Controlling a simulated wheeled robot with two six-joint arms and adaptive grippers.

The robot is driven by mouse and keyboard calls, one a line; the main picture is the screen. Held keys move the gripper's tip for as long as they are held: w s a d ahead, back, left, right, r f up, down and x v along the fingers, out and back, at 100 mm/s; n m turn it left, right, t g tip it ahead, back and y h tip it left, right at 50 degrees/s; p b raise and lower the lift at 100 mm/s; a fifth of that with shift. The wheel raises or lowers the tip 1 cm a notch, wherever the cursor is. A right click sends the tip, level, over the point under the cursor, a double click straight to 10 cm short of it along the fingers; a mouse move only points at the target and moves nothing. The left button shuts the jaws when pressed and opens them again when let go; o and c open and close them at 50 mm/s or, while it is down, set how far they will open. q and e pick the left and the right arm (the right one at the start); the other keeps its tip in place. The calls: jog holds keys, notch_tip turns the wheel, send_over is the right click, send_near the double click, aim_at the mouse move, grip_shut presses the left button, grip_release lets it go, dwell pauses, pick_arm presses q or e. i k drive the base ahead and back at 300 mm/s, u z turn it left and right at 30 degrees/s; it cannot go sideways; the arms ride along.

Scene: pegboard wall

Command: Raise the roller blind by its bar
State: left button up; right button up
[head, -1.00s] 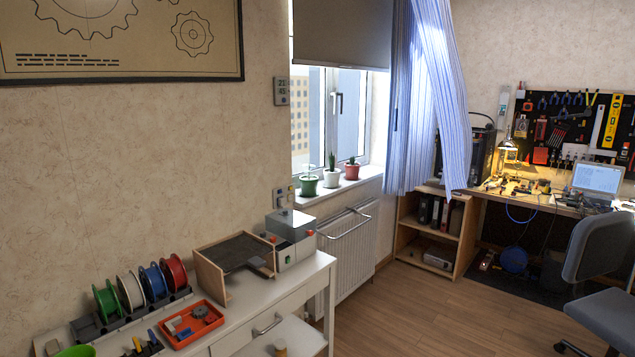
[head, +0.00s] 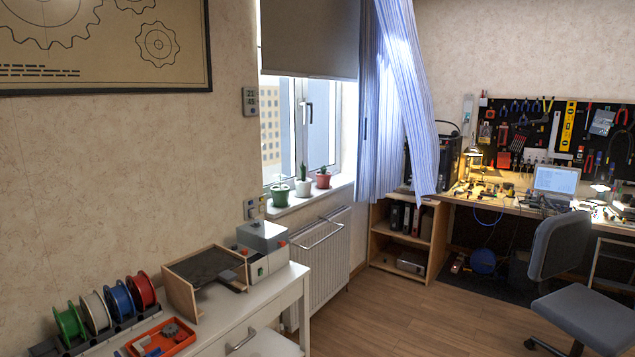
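The grey-brown roller blind (head: 308,38) hangs over the upper part of the window. Its bottom edge, where the bar (head: 308,77) runs, lies well above the sill. The top of the blind is cut off by the picture's upper edge. A blue striped curtain (head: 395,110) hangs just right of the blind. Neither of my grippers shows in the head view.
Three potted plants (head: 303,186) stand on the window sill, above a white radiator (head: 325,255). A white cabinet (head: 262,312) with spools and a grey box (head: 262,240) stands at the lower left. The wood floor (head: 400,315) is open before the office chair (head: 580,310).

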aim_at(304, 38)
jog(key=z, duration=0.65)
jog(key=i, duration=3.9)
jog(key=u, duration=0.4)
